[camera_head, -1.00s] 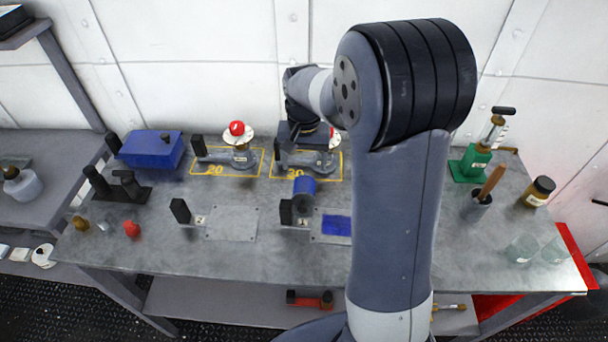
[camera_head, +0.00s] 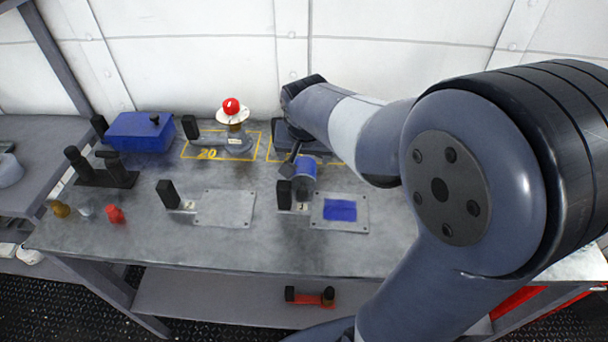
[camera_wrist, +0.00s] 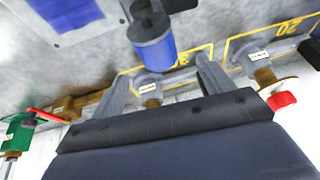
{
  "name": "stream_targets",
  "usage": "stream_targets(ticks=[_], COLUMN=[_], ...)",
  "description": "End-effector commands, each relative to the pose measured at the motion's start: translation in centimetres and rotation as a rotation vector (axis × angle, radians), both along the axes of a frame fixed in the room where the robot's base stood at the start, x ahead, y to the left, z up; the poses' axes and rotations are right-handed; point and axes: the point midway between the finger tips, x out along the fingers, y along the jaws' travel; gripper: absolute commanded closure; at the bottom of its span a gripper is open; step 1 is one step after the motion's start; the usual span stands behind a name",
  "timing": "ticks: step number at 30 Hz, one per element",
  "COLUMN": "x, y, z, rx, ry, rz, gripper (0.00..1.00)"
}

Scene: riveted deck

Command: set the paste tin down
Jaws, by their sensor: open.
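In the wrist view the same blue cylinder (camera_wrist: 154,48) is at the top middle, beyond my fingertips. My gripper (camera_wrist: 170,68) has its two grey fingers spread apart, with nothing clasped between them. In the head view my gripper (camera_head: 292,152) is small, just behind the cylinder on the wall side; whether it touches cannot be told.
A blue box (camera_head: 140,132) and a black stand (camera_head: 105,172) are at the left. A valve with a red knob (camera_head: 231,106) stands in a yellow outline. A bare plate (camera_head: 225,209) lies left of the black block. My arm covers the right side.

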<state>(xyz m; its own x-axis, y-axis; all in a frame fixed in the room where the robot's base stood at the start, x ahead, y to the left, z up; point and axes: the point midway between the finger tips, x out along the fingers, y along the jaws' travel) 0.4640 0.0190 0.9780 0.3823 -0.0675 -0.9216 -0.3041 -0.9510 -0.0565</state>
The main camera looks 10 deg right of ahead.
Motion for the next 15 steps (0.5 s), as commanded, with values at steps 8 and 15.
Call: stream_targets(ticks=[8, 15], x=[1.1, 1.9], y=[-0.3, -0.7], z=[-2.8, -5.5], rx=[-0.001, 0.000], ry=[0.003, 0.008], rz=[-0.001, -0.001], gripper=[0.24, 0.24])
